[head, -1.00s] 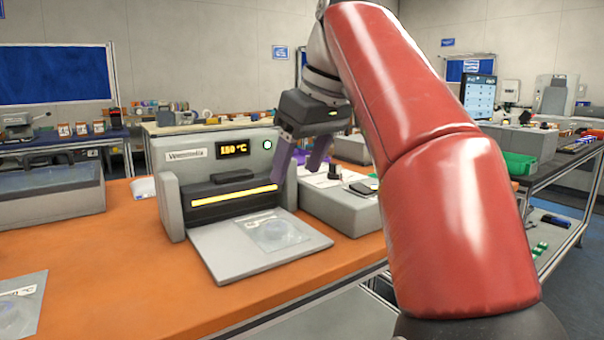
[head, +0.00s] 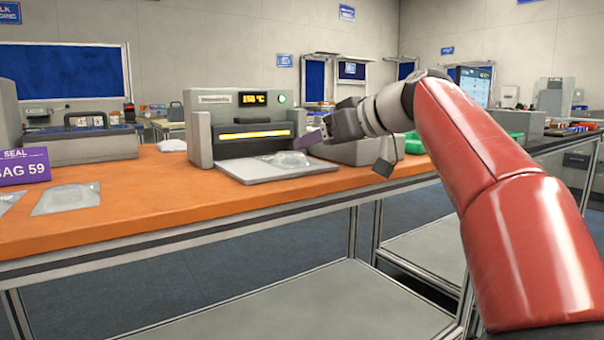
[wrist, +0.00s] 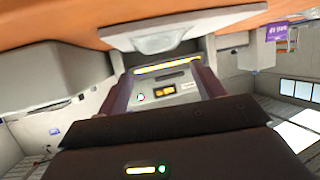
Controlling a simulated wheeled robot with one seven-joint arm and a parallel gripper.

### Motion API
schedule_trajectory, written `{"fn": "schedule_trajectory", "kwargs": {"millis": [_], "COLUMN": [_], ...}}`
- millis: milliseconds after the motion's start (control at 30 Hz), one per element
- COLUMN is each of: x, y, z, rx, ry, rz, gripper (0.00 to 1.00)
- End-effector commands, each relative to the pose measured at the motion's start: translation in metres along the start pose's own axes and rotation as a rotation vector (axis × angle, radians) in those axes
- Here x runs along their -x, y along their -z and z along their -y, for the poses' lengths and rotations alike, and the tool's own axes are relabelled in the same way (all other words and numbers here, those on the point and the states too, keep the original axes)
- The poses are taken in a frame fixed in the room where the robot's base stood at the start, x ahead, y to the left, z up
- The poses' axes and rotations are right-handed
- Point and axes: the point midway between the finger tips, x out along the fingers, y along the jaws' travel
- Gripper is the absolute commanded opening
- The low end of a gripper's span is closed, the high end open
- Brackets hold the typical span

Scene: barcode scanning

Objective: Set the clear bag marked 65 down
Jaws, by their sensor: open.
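A clear bag (head: 285,160) lies on the pale front plate (head: 262,177) of the grey sealing machine (head: 240,112). Its number cannot be read. The bag (wrist: 165,42) also shows on the plate in the upside-down wrist view. My gripper (head: 342,156) is at the right front of the machine, beside the plate. Its two fingers are spread with nothing between them, and it is apart from the bag. In the wrist view my gripper (wrist: 162,74) frames the machine's glowing slot and display.
A flat clear bag (head: 66,198) lies on the orange table (head: 150,215) at the left, near a purple sign (head: 22,167) reading BAG 59. A grey unit (head: 365,150) stands right of the machine, behind my gripper. The table's front edge is clear.

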Motion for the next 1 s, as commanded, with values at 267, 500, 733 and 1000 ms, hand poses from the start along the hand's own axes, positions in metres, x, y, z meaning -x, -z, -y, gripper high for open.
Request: {"fn": "schedule_trajectory", "kwargs": {"millis": [267, 500, 733, 1000], "x": [-0.027, -0.062, -0.066, -0.065], "y": [-0.003, -0.005, -0.005, -0.005], "z": [0.002, 0.003, 0.002, 0.002], "rx": [0.001, 0.001, 0.001, 0.001], "ry": [0.004, 0.004, 0.0, 0.001], "rz": [0.003, 0.004, 0.003, 0.003], "gripper": [0.68, 0.68, 0.68, 0.36]}}
